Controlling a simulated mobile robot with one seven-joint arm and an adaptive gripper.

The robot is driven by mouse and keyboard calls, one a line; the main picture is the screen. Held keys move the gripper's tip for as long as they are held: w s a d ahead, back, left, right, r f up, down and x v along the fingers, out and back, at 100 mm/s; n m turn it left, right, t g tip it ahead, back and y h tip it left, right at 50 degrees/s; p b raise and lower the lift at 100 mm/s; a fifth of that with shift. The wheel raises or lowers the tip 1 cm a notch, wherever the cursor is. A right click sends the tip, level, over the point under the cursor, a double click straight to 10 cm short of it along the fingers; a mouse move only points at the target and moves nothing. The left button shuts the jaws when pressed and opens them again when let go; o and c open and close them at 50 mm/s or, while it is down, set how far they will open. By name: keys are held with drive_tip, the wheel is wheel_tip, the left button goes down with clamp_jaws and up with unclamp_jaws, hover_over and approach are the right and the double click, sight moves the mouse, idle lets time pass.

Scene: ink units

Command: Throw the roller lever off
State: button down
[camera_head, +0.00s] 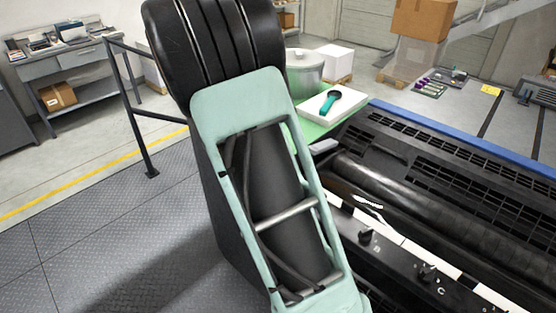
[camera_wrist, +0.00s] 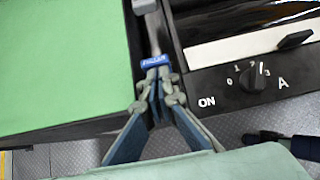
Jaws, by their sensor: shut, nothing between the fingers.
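A grey lever (camera_wrist: 151,30) runs down from the top of the wrist view, in the dark gap between a green board and the black control panel. In the head view a grey handle (camera_head: 322,146), perhaps the same lever, shows just right of my arm. My gripper (camera_wrist: 156,74) is shut and empty, with its fingertips at the lower end of the lever. A small blue piece with pale lettering (camera_wrist: 154,61) sits right at the tips; I cannot tell whether the tips touch it. The head view does not show my gripper, which is hidden behind my arm.
The control panel has a black dial (camera_wrist: 252,79) marked with numbers, "ON" and "A". A black knob (camera_wrist: 295,40) is above it. A green board (camera_wrist: 65,65) fills the left. The press rollers (camera_head: 400,190) lie right of my arm. A teal-handled tool (camera_head: 329,100) rests on a white pad.

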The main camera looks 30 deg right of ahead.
drive_tip(key=d, duration=0.1)
drive_tip(key=w+d, duration=0.1)
drive_tip(key=d, duration=0.1)
drive_tip(key=d+p, duration=0.1)
drive_tip(key=d, duration=0.1)
drive_tip(key=shift+w+d, duration=0.15)
drive_tip(key=shift+w, duration=0.25)
drive_tip(key=shift+d+r, duration=0.1)
idle(0.4)
drive_tip(key=d+r+p+v, duration=0.1)
drive_tip(key=v, duration=1.2)
drive_tip(key=shift+w, duration=0.3)
drive_tip(key=shift+a+r, duration=0.1)
drive_tip(key=shift+r, duration=0.05)
